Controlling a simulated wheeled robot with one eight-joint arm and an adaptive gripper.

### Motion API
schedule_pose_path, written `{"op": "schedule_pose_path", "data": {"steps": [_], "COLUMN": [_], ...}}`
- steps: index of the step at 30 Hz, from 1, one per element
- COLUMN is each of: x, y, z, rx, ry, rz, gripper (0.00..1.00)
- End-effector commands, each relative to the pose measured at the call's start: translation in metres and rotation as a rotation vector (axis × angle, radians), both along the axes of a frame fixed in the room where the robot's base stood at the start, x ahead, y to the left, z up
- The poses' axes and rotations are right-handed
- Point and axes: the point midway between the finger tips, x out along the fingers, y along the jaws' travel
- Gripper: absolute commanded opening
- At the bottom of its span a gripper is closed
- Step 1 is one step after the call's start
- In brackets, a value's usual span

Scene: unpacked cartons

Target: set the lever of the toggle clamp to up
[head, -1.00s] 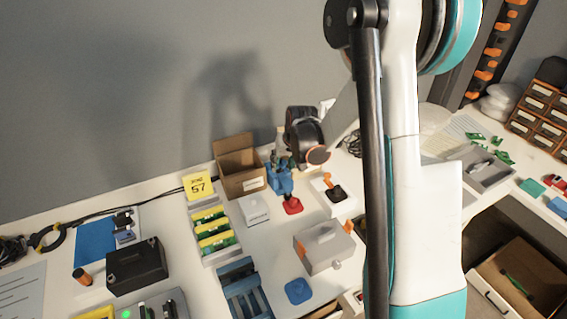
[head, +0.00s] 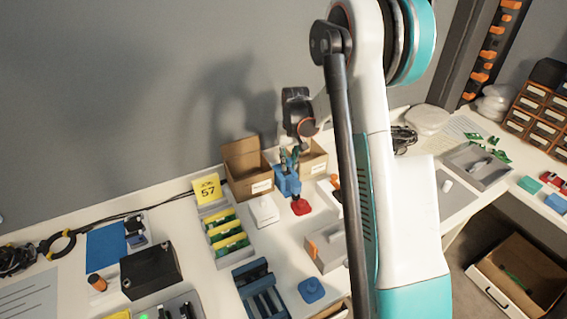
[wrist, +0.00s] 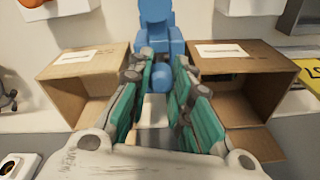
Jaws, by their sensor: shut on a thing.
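A blue upright fixture (head: 287,180), which I take to be the toggle clamp, stands on the bench in front of the cardboard boxes. Its blue body also shows in the wrist view (wrist: 157,38), at the top middle. My gripper (head: 290,157) is at the top of this fixture. In the wrist view, its green-padded fingers (wrist: 160,88) stand on either side of a rounded blue part (wrist: 162,77), seemingly the lever end, and are shut on it. The fingers hide most of the lever, so I cannot tell its exact angle.
Open cardboard boxes (head: 240,160) stand close behind and beside the fixture. A red piece (head: 301,206) lies right in front of it. A white box (head: 264,211) and a yellow sign (head: 207,187) are to the left.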

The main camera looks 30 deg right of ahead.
Motion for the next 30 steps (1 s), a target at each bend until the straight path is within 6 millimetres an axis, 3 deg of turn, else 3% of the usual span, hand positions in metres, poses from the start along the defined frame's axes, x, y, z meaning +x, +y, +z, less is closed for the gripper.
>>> {"op": "schedule_pose_path", "data": {"steps": [15,30], "x": [0.031,0.040], "y": [0.000,0.000], "z": [-0.003,-0.007], "rx": [0.001,0.000], "ry": [0.417,0.553], "rz": [0.000,0.000], "gripper": [0.00,0.00]}}
